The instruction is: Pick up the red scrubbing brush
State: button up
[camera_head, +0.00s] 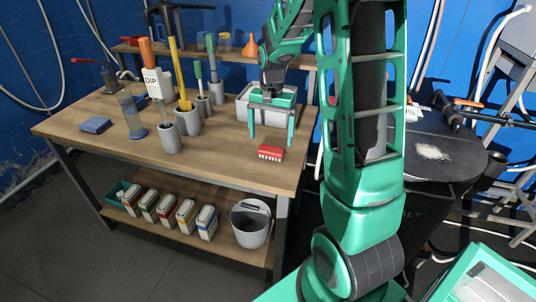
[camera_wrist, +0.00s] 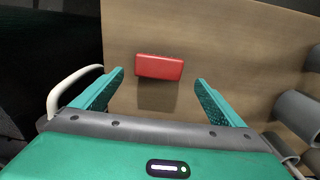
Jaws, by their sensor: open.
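The red scrubbing brush (camera_head: 270,153) lies on the wooden bench top near its right end, with pale bristles showing along its lower edge. In the wrist view the brush (camera_wrist: 159,67) is a red block lying crosswise, with bare wood around it. My gripper (camera_head: 271,142) is open, above and slightly behind the brush in the head view. In the wrist view the two teal fingers of my gripper (camera_wrist: 160,82) stand on either side of the brush, with a gap on each side. Nothing is held. The height above the brush is hard to tell.
A grey bin (camera_head: 266,104) stands behind my gripper on the bench (camera_head: 220,166). Grey cylindrical holders (camera_head: 187,122) with tools, a blue sponge (camera_head: 96,125) and a bottle (camera_head: 133,118) stand left. A bucket (camera_head: 250,226) sits on the lower shelf. Bench wood around the brush is clear.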

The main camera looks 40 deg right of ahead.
aim_at(271, 147)
notch_tip(271, 147, down, 5)
jog(key=shift+s+d+r, duration=0.1)
jog(key=shift+s, duration=0.05)
jog(key=c, duration=1.2)
jog(key=shift+o, duration=0.2)
jog(key=shift+r, duration=0.1)
jog(key=shift+r, duration=0.6)
notch_tip(271, 147, up, 3)
jog(key=shift+f, duration=0.1)
jog(key=s+a+r, duration=0.7)
jog(key=s, duration=0.2)
jog(key=shift+s, duration=0.15)
